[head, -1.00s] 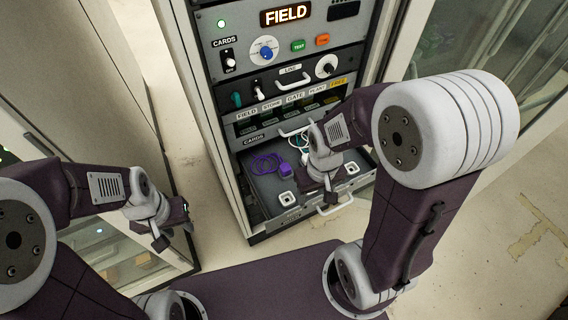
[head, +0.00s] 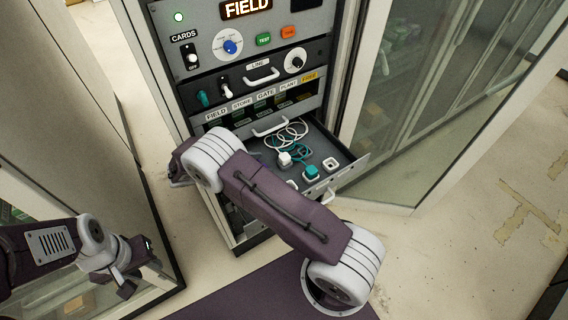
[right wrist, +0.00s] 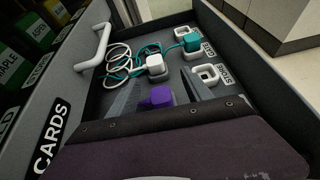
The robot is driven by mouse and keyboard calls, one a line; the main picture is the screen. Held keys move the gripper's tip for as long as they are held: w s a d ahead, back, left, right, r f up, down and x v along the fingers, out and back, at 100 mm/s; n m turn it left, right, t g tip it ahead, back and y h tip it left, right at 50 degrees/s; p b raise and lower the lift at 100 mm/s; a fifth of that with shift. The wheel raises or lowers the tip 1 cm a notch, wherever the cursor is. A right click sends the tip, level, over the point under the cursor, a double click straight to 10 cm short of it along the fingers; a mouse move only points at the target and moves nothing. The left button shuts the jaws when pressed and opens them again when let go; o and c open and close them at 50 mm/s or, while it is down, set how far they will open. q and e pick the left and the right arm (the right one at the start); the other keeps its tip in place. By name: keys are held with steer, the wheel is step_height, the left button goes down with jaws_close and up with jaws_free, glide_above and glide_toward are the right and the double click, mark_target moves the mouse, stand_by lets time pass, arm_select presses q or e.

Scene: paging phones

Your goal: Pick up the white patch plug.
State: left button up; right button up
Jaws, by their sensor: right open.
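The white patch plug (head: 284,159) sits in the open drawer with its white cable (head: 287,131) coiled behind it. In the right wrist view the white plug (right wrist: 156,66) lies beyond the purple plug (right wrist: 156,97). My right gripper (right wrist: 160,82) is open, its two grey fingers apart over the drawer. The purple plug shows between and below them; I cannot tell whether they touch it. My arm hides the right gripper in the head view. My left gripper (head: 136,276) hangs at the lower left, away from the drawer; its jaw state is unclear.
A teal plug (head: 311,173) sits right of the white plug, with its cable near the white one. Square white sockets (head: 330,165) line the drawer. The drawer front handle (head: 329,196) and cabinet panel (head: 256,75) bound the space.

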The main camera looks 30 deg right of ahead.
mark_target(281, 158)
steer(key=shift+w+a+n+t+h, duration=0.25)
steer(key=shift+w+n+t+h, duration=0.15)
steer(key=shift+w, duration=0.05)
steer(key=shift+s+d, duration=0.1)
steer(key=shift+d, duration=0.1)
steer(key=p+x, duration=0.1)
steer(key=x, duration=0.2)
steer(key=shift+d, duration=0.2)
steer(key=shift+d+f, duration=0.15)
steer(key=shift+f, duration=0.05)
steer(key=p+x, duration=0.1)
steer(key=x, duration=0.3)
steer(key=shift+d, duration=0.4)
steer(key=shift+d+f, duration=0.15)
steer(key=shift+f, duration=0.05)
jaws_close()
steer(key=shift+r, duration=0.15)
